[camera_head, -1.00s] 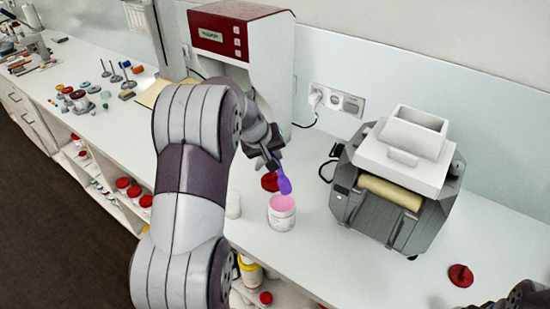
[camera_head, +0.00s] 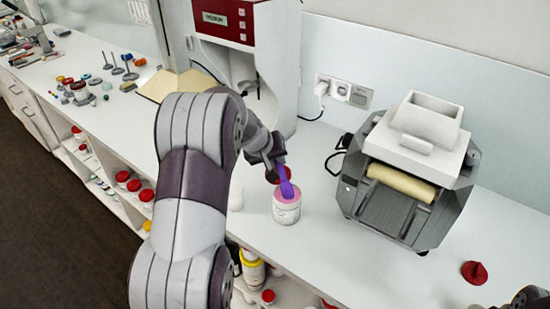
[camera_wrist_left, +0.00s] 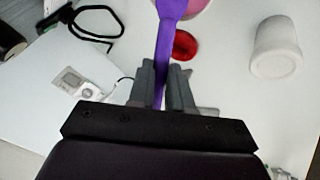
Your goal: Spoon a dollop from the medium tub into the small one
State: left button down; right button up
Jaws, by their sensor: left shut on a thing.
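My left gripper (camera_head: 274,165) is shut on the handle of a purple spoon (camera_head: 287,188), which points down. The spoon also shows in the left wrist view (camera_wrist_left: 170,12). Its lower end is at the mouth of an open white tub with pink inside (camera_head: 286,212); I cannot tell whether it touches the contents. A plain white tub (camera_head: 236,196) stands left of it, partly hidden by my left arm, and shows whole in the wrist view (camera_wrist_left: 277,48). I cannot read the size labels. Only a dark part of my right arm shows at the lower right corner.
A red lid (camera_wrist_left: 185,45) lies behind the open tub; another red lid (camera_head: 474,272) lies at the right. A grey roller mill (camera_head: 405,180) stands right of the tub, and a white-and-red machine (camera_head: 265,60) behind. Bare counter lies between tub and mill.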

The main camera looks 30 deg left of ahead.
jog(key=shift+a+f+b, duration=0.15)
jog(key=shift+f+b, duration=0.35)
jog(key=shift+f, duration=0.4)
jog(key=shift+r, duration=0.1)
notch_tip(320, 180, up, 4)
jog(key=p, duration=0.4)
jog(key=shift+r, duration=0.15)
dwell(0.3)
